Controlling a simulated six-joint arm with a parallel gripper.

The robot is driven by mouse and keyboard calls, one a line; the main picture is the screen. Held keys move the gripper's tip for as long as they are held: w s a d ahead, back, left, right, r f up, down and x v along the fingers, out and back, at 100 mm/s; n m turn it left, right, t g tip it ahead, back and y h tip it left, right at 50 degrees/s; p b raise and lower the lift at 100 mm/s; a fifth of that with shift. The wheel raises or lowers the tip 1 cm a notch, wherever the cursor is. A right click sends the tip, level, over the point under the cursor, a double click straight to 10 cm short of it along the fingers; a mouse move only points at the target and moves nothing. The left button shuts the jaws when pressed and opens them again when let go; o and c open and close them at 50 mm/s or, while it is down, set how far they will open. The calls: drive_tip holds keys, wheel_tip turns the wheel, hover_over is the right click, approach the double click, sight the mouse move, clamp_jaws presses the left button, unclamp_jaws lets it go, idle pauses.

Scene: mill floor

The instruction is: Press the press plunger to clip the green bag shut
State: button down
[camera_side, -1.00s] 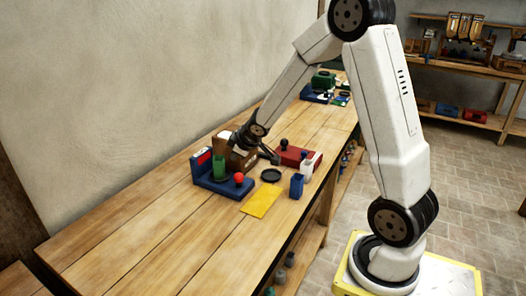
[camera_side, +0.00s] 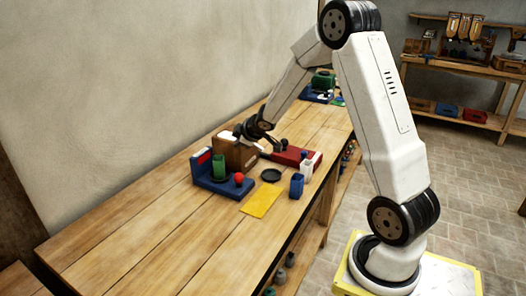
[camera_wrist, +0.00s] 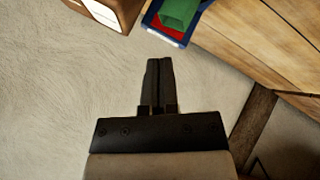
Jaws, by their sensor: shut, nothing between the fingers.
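The green bag (camera_side: 218,162) stands upright in the blue stand (camera_side: 210,186), left of centre on the bench. A red ball knob (camera_side: 239,178) sits at the stand's right front. I cannot tell whether this knob is the plunger. The green bag (camera_wrist: 180,14) and part of the blue stand (camera_wrist: 164,35) also show at the top of the wrist view. My gripper (camera_wrist: 159,62) is shut and empty. In the side view it is above the bench, right of the bag and near the red block, apart from the bag and the red knob.
A brown box (camera_side: 232,153) stands behind the blue stand. A red block (camera_side: 296,155), a black dish (camera_side: 271,175), a blue cup (camera_side: 296,186) and a yellow sheet (camera_side: 261,201) lie to the right. The wall runs close behind. The bench's near left part is clear.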

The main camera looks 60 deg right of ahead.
sight(241, 175)
drive_tip(key=shift+f, duration=0.2)
drive_tip(key=shift+f, duration=4.1)
drive_tip(key=shift+s+f, duration=0.1)
drive_tip(key=shift+f, duration=1.35)
idle(0.8)
drive_tip(key=shift+r, duration=1.4)
drive_tip(key=shift+r, duration=0.15)
